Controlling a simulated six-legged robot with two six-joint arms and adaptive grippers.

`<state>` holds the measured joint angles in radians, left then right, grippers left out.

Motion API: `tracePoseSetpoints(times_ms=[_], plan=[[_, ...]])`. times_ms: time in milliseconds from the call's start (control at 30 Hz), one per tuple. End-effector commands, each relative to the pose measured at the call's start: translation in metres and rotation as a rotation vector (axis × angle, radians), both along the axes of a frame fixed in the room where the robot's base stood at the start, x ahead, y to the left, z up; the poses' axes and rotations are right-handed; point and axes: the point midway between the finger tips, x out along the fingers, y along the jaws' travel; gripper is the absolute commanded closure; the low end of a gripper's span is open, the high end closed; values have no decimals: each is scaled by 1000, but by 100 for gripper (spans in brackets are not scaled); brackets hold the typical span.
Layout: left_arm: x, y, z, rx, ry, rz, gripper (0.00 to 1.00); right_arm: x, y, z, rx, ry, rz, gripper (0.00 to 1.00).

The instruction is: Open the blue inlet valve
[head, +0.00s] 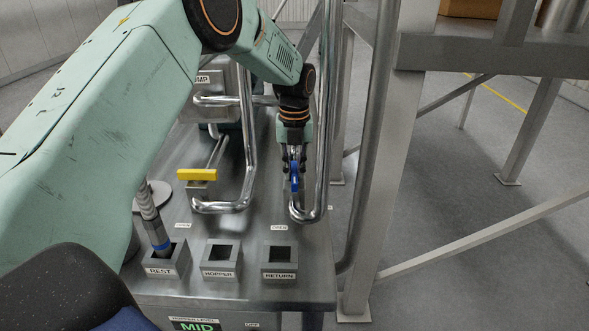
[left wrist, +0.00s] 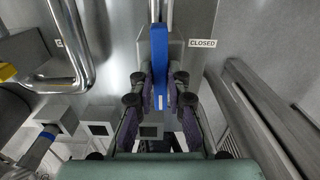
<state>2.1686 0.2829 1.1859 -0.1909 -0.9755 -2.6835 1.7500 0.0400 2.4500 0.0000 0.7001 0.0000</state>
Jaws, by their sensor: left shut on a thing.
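The blue inlet valve handle (head: 295,178) is a narrow blue bar by the chrome pipe at the bench's right side. In the left wrist view the blue handle (left wrist: 160,50) runs lengthwise between the fingers, with a CLOSED label (left wrist: 202,43) on its right. My left gripper (head: 294,170) reaches down from above and is shut on the handle; its fingers (left wrist: 160,86) flank the bar on both sides. The valve body under the handle is partly hidden. My right gripper is not in view.
A yellow handle (head: 197,175) sits left of a bent chrome pipe (head: 246,150). REST (head: 160,268), HOPPER (head: 220,270) and RETURN (head: 279,272) sockets stand at the front; a nozzle (head: 155,225) is in REST. A steel frame post (head: 388,150) rises close on the right.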

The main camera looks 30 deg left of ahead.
Motion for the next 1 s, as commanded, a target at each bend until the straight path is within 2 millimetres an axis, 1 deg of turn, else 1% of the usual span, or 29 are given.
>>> tracePoseSetpoints(times_ms=[33, 300, 667, 700, 933, 1000], plan=[[5, 1, 6, 4, -17, -12, 100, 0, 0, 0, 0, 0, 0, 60], [5, 1, 6, 4, -18, -51, 100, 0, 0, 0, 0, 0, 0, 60], [5, 1, 6, 5, -18, -53, 100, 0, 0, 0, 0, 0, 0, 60], [5, 1, 6, 5, -18, -53, 82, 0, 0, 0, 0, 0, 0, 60], [3, 1, 3, 2, -9, -52, 62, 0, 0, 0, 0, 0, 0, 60], [2, 1, 3, 2, -8, -51, 62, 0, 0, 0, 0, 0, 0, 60]])
